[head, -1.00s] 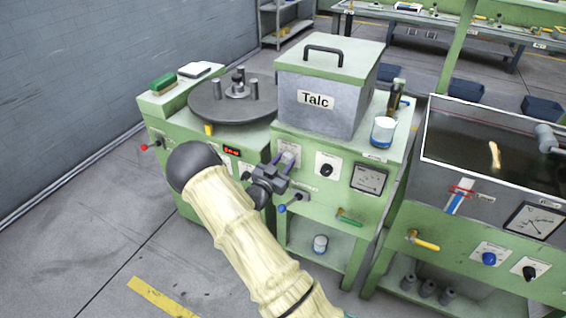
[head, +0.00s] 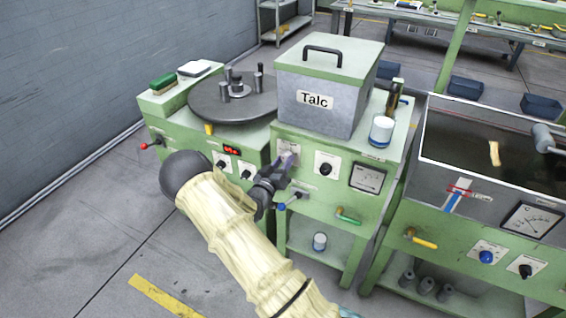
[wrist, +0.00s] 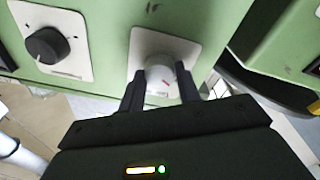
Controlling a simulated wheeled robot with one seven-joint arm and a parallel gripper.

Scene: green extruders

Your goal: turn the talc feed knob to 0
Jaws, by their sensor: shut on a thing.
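The talc machine's green front panel stands below the grey hopper (head: 318,107) marked Talc. My gripper (wrist: 160,88) is shut on this knob, one dark finger on each side. In the head view my gripper (head: 284,167) reaches the panel's upper left, hiding most of the knob; its white plate (head: 288,146) shows above the fingers. The plate's lettering is too small to read, so I cannot tell the setting.
A black knob (head: 326,169) on its own plate and a dial gauge (head: 367,178) are to the right. A blue-tipped lever (head: 283,206) and green-handled valve (head: 347,215) are below. A turntable (head: 232,104) with posts stands left. The floor in front is clear.

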